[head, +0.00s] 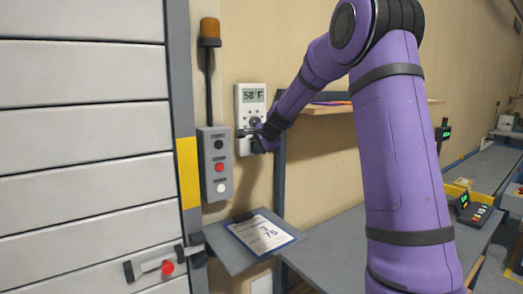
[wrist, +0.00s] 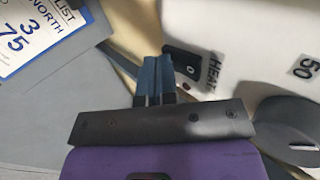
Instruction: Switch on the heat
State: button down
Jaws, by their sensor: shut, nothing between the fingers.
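The white thermostat (head: 241,97) hangs on the wall, its display reading 58 F. In the wrist view its white face (wrist: 235,25) fills the upper right, with the word HEAT beside a small black rocker switch (wrist: 181,62) that has a round mark. A dark round dial (wrist: 288,125) and a 50 label are at the right. My gripper (head: 243,132) is at the thermostat's lower part and hides some of it. In the wrist view my gripper (wrist: 157,60) has its fingers together, empty, just left of the switch. I cannot tell whether they touch.
A grey control box (head: 216,165) with black, red and white buttons is left of the thermostat, under an amber lamp (head: 209,32). Below, a tilted grey stand holds a printed sheet (head: 263,233). A wooden shelf (head: 335,108) and grey bench (head: 335,240) are at the right.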

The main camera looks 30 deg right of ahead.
jog(key=shift+w, duration=0.15)
dwell(0.3)
jog(key=shift+r, duration=0.15)
jog(key=shift+r, duration=0.7)
